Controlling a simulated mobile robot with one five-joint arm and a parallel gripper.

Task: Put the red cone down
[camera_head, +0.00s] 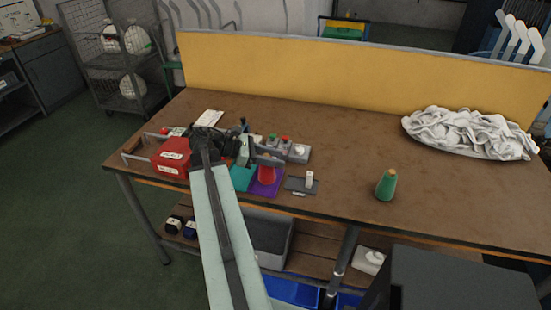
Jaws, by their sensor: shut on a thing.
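The red cone (267,175) is upright at the end of my arm, over a purple square (262,191) near the front of the table. My gripper (267,160) is shut on it at its top, and the jaws hide that part. I cannot tell whether the cone's base touches the purple square or hangs just above it.
A teal square (241,178) is left of the purple one. A grey plate with a small white block (309,179) is right. A red box (172,158), a green cone (386,185) and a pile of white socks (470,132) are on the brown table (350,140). A yellow panel (300,75) stands behind.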

